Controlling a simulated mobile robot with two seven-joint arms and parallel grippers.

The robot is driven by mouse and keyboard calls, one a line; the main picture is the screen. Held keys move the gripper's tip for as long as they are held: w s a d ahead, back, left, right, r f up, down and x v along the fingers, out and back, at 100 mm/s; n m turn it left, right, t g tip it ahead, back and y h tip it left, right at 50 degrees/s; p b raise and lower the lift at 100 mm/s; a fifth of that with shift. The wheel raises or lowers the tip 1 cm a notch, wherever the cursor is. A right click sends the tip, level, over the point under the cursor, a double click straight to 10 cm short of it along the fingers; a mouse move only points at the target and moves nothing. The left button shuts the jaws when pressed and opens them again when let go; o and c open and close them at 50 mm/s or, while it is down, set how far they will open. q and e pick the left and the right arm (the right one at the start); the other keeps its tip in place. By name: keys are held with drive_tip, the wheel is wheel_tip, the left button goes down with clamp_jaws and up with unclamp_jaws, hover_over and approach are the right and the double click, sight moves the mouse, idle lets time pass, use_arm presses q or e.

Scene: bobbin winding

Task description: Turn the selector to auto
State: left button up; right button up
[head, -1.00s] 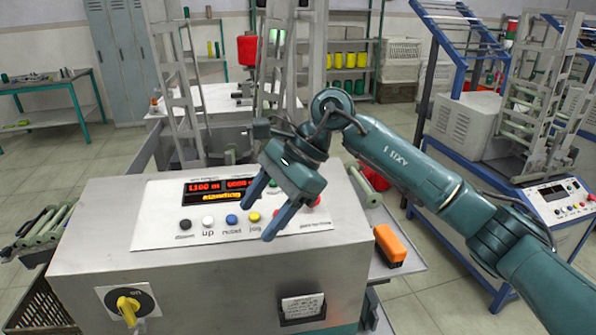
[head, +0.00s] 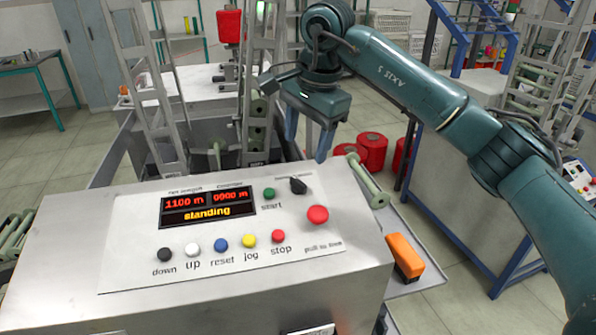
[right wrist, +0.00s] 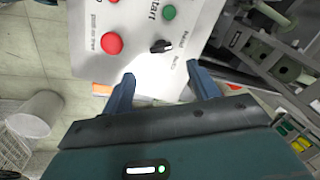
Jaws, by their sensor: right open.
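The selector (head: 298,185) is a small black knob at the upper right of the machine's control panel (head: 130,270), between the green start button (head: 269,194) and the red stop mushroom (head: 317,215). In the right wrist view the selector (right wrist: 160,46) has two small labels beside it; one looks like "auto", though the print is small. My right gripper (head: 306,150) is open and empty, above and behind the selector, with its fingers pointing down. In the right wrist view its fingertips (right wrist: 160,82) are apart, with the selector ahead between their lines and not touched. My left gripper is not in view.
A display (head: 208,206) reads "standing". Several coloured buttons sit in a row below it, including the red stop button (head: 278,236). An orange block (head: 404,256) lies on the tray at right. Metal frames (head: 150,90) and red spools (head: 372,152) stand behind the panel.

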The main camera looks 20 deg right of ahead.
sight(298, 181)
drive_tip(key=f, duration=0.3)
drive_tip(key=w+f+p, duration=0.1)
drive_tip(key=f, duration=0.5)
drive_tip(key=shift+w+a+f, duration=0.2)
drive_tip(key=shift+w+a, duration=0.2)
drive_tip(key=shift+c, duration=0.2)
drive_tip(key=c, duration=1)
